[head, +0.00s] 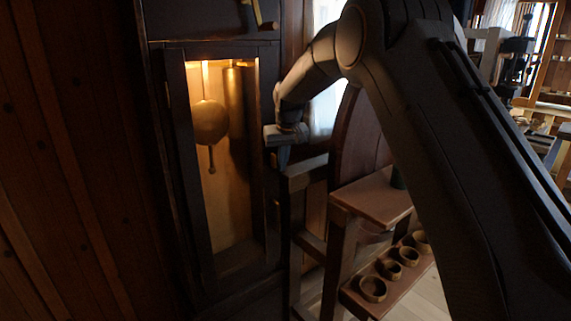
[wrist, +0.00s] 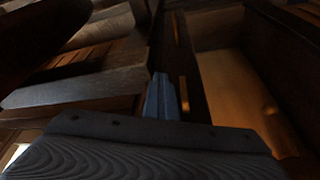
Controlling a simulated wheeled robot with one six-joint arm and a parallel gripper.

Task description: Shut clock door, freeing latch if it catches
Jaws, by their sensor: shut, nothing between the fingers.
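The tall dark clock case (head: 157,110) stands at the left of centre in the head view. Its lit interior shows a round pendulum bob (head: 209,122) on a rod. A dark door frame (head: 180,160) surrounds the lit opening; I cannot tell whether it sits flush or ajar. My gripper (head: 284,157) is beside the right edge of the case, pointing down. In the wrist view my gripper (wrist: 162,97) is shut and empty, left of the lit interior (wrist: 228,88). A small brass-coloured piece (wrist: 185,94) shows just beyond the fingertips; I cannot tell if it is the latch.
A wooden stand with a shelf (head: 375,195) is right of the case, close to my gripper. Several small bowls (head: 373,288) sit on its lower shelf. A wood-panelled wall (head: 70,150) fills the left. A cluttered bench (head: 540,120) is far right.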

